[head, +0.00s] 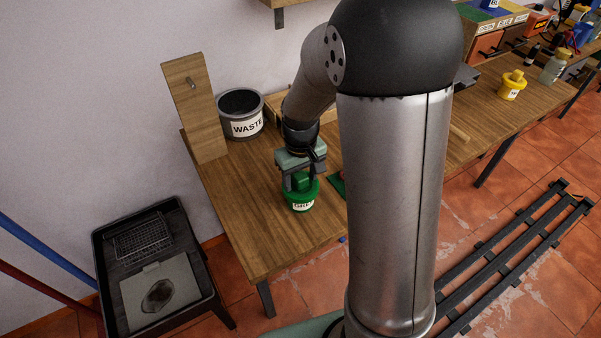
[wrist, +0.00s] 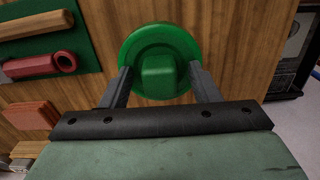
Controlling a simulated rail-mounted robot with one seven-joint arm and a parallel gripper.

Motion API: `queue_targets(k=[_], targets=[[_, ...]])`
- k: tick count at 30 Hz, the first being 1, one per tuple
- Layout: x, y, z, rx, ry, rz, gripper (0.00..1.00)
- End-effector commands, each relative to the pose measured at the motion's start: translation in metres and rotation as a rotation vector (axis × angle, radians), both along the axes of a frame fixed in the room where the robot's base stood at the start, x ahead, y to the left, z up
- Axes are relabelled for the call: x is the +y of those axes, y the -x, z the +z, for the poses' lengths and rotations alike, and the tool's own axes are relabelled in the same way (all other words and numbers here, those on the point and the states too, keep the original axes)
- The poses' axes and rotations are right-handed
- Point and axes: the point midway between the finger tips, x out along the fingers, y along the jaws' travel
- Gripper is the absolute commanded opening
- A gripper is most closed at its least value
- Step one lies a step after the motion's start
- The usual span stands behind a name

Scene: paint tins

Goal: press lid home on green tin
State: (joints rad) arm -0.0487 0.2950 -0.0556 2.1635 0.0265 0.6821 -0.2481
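The green tin (head: 291,198), with a white label on its front, stands upright near the front edge of the wooden bench. Its green lid has a raised block knob (head: 302,181). In the wrist view, the round lid (wrist: 160,38) and its knob (wrist: 158,76) are seen from above. Whether the lid sits flush cannot be told. My gripper (wrist: 160,74) is low over the lid, with one finger on each side of the knob and gaps showing between. It is open. In the head view, my gripper (head: 301,186) partly hides the lid.
A grey WASTE bin (head: 246,127) and an upright wooden board (head: 196,105) stand behind the tin. In the wrist view, a green mat (wrist: 85,58) holds a wooden-handled tool (wrist: 38,26) and a red tool (wrist: 40,64).

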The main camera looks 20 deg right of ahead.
Motion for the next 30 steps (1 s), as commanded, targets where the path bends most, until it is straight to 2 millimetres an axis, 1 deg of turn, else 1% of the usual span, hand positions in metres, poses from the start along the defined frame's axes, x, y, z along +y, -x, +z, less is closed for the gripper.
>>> queue_targets(k=[2,5,8,18,21,25,27,30], targets=[[0.000,0.000,0.002,-0.001,0.000,0.000,0.56],[0.000,-0.001,0.012,-0.003,-0.001,0.000,0.56],[0.000,-0.001,0.030,-0.006,0.000,0.000,0.56],[0.000,-0.001,0.113,-0.007,0.000,0.001,0.56],[0.000,-0.001,0.135,-0.006,0.001,0.001,0.56],[0.000,-0.001,0.157,-0.004,0.000,0.000,0.56],[0.000,0.000,0.165,-0.003,0.000,0.000,0.56],[0.000,0.000,0.171,-0.001,0.001,0.000,0.56]])
